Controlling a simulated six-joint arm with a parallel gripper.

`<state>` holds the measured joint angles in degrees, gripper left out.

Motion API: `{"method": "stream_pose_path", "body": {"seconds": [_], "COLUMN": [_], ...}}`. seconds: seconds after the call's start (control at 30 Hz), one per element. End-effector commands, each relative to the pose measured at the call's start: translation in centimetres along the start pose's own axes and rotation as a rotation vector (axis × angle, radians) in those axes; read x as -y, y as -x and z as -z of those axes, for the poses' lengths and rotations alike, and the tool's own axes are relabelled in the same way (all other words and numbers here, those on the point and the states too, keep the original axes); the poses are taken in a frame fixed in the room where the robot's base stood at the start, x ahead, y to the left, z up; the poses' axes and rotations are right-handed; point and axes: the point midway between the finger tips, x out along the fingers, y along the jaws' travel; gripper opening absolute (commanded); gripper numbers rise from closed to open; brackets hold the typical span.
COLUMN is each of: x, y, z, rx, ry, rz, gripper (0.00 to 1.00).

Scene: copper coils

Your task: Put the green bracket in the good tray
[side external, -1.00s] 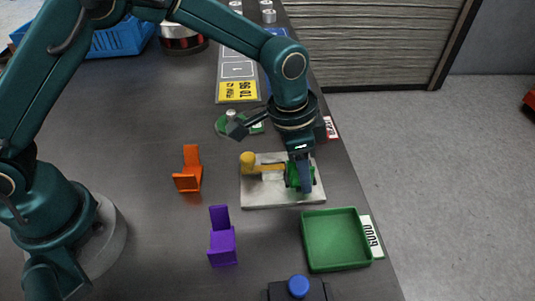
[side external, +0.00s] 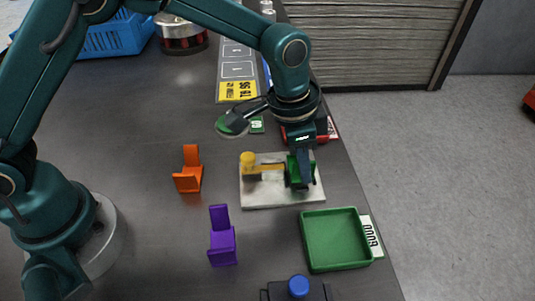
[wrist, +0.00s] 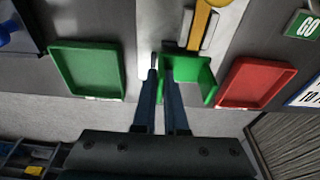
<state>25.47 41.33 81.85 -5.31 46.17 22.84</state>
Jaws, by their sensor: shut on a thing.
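The green bracket (side external: 293,167) is at the right part of a pale fixture plate (side external: 262,199), beside a yellow clamp (side external: 267,167). In the wrist view the bracket (wrist: 203,77) shows as a green channel shape, with the clamp (wrist: 198,22) reaching towards it. My gripper (side external: 300,182) points down with its fingers closed on one wall of the bracket, as the wrist view of the gripper (wrist: 160,75) also shows. I cannot tell whether the bracket touches the plate. The green good tray (side external: 336,240) is empty, near the table's right edge; it also shows in the wrist view (wrist: 88,70).
An orange bracket (side external: 188,172) and a purple bracket (side external: 222,243) stand left of the plate. A red tray (wrist: 257,82) lies on the bracket's other side. A blue button box (side external: 298,288) stands at the front. A blue crate (side external: 115,38) is at the back.

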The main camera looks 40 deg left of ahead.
Motion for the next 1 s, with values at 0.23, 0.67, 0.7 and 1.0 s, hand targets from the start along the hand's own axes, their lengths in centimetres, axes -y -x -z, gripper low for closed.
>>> {"method": "stream_pose_path", "body": {"seconds": [0.23, 0.67, 0.7, 1.0], "x": [0.0, 0.0, 0.0, 0.0], "y": [1.5, 3.4, 3.5, 3.5], "z": [0.3, 0.7, 0.7, 0.7], "rx": [-0.003, -0.002, -0.002, -0.002], "ry": [-0.001, -0.001, -0.001, 0.0], "rz": [0.001, 0.002, 0.001, 0.001], "gripper": [0.0, 0.0, 0.0, 0.0]}}
